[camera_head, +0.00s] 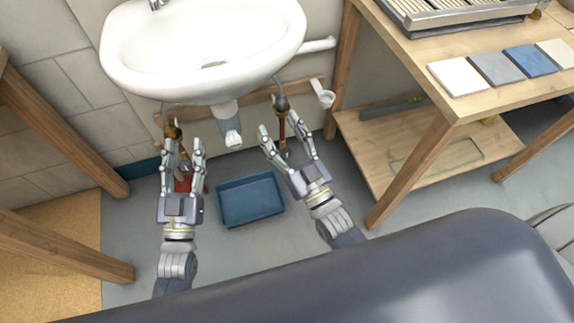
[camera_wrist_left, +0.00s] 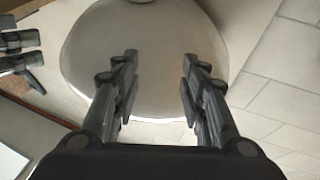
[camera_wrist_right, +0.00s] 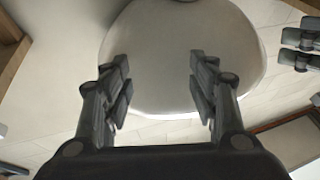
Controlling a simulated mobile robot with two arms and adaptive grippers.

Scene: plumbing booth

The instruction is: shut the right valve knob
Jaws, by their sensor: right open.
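The white sink (camera_head: 205,45) hangs on the wall, with pipework below. On the right side, a dark fitting (camera_head: 281,103) tops a copper pipe (camera_head: 282,126). A small greyish part low on this pipe may be the right valve knob; my gripper partly hides it. My right gripper (camera_head: 279,126) is open and empty, its fingers on either side of the pipe in the picture; contact cannot be told. My left gripper (camera_head: 184,148) is open near the left brass fitting (camera_head: 172,131). Both wrist views show spread fingers against the sink's underside (camera_wrist_right: 185,75), and no valve.
A blue tray (camera_head: 250,200) lies on the floor between my grippers. A white drain pipe (camera_head: 232,132) hangs between them. A wooden bench (camera_head: 410,172) with a lower shelf stands at right. Wooden legs (camera_head: 62,128) stand at left. Something red lies behind my left gripper.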

